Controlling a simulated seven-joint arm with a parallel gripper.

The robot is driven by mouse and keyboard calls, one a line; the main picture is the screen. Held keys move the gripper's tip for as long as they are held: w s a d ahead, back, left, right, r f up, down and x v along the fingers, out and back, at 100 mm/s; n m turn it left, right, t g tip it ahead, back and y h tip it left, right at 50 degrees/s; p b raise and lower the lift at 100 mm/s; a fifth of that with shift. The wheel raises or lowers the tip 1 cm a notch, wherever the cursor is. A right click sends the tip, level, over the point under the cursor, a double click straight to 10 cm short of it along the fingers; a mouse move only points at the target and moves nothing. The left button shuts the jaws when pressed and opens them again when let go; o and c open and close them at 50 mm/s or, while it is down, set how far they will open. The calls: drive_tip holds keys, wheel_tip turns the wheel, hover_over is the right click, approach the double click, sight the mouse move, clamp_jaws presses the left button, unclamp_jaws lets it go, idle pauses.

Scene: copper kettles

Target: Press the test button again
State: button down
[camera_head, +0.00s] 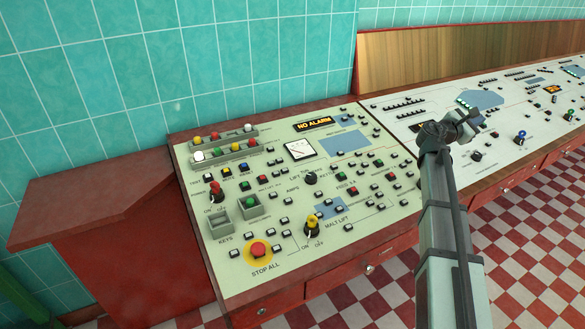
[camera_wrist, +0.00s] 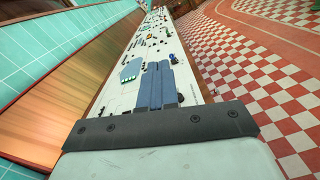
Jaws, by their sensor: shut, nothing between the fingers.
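The control panel (camera_head: 280,232) is pale green-white, with labelled buttons and switches. A small label at its left seems to read TEST, beside a small button (camera_head: 209,178); the lettering is too small to be sure. The display (camera_head: 314,124) reads NO ALARM in orange. Two lamp racks (camera_head: 219,152) stand at the panel's back left. My gripper (camera_head: 475,120) is over the right-hand panel, well to the right of that button. In the wrist view my gripper's fingers (camera_wrist: 156,86) are together and empty, over the panel. The small button cannot be picked out there.
A red stop button (camera_head: 259,250) on a yellow ring is at the front left. A red-knobbed switch (camera_head: 216,190) and a yellow-knobbed switch (camera_head: 312,226) stand up from the panel. A tiled wall (camera_head: 90,80) rises behind. The air over the left panel is clear.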

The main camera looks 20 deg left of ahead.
drive_tip(key=w+a+r+n+t+y, duration=0.1)
drive_tip(key=a+r, duration=0.2)
drive_tip(key=a, duration=0.3)
drive_tip(key=w+a+r+t, duration=0.1)
drive_tip(key=a+r, duration=0.3)
drive_tip(key=a, duration=0.2)
drive_tip(key=s+a+f+y, duration=0.1)
drive_tip(key=a+f+y, duration=0.15)
drive_tip(key=a, duration=1.05)
drive_tip(key=g+y, duration=0.4)
drive_tip(key=y, duration=0.5)
hover_over(208, 177)
drive_tip(key=s+d, duration=0.1)
drive_tip(key=s, duration=0.2)
wheel_tip(208, 177, down, 12)
drive_tip(key=shift+w+d+n, duration=0.2)
drive_tip(key=shift+w+n, duration=0.05)
drive_tip(key=shift+n, duration=0.15)
drive_tip(key=shift+w+a+f, duration=0.2)
drive_tip(key=shift+f, duration=1.2)
drive_tip(key=shift+w+a+f, duration=0.2)
drive_tip(key=shift+w+f, duration=0.05)
drive_tip(key=shift+f, duration=1.2)
drive_tip(key=shift+w+a+f, duration=0.2)
drive_tip(key=shift+f, duration=1.2)
